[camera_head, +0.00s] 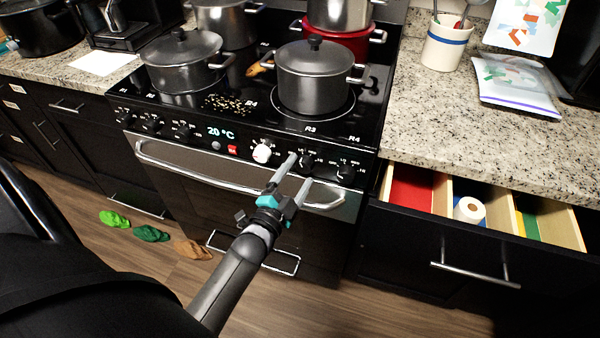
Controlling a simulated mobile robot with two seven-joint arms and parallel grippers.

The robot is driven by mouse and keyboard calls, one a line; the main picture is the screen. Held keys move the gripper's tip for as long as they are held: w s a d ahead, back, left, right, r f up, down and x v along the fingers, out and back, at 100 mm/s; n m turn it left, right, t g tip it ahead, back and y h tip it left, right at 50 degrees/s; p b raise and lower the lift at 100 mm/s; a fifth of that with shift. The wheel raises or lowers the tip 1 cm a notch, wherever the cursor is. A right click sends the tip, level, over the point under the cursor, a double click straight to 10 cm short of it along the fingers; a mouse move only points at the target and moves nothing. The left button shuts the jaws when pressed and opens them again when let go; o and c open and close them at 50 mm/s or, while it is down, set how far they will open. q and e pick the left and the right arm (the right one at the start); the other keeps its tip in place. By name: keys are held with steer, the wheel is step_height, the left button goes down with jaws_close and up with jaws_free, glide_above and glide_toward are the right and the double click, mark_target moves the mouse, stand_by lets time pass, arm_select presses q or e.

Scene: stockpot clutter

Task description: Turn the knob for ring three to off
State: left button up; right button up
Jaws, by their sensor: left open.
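The stove's front panel carries a row of knobs. A black knob (306,161) sits below the ring label R3 (310,129); its own small label and pointer are too small to read. My left gripper (300,169) is in front of the panel, open, its two fingers apart and pointing at this knob. The fingertips look close to it; I cannot tell whether they touch it. Another black knob (345,173) is to the right, and a white knob (262,153) to the left. My right gripper is not in view.
A lidded pot (314,80) stands on the front right ring, another (183,62) at the left. The oven handle (215,178) runs just below the knobs. An open drawer (420,219) juts out at the right. Several colored cloth-like items (150,233) lie on the floor.

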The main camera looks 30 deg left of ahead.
arm_select(q)
steer(key=shift+w, duration=0.65)
steer(key=shift+c, duration=0.2)
jaws_close()
steer(key=shift+n, duration=0.3)
steer(key=n, duration=0.3)
steer(key=shift+n+p, duration=0.35)
steer(key=shift+n, duration=0.05)
steer(key=shift+f+n+t+y, duration=0.1)
steer(key=shift+n+t+y, duration=0.35)
steer(key=shift+n, duration=1.95)
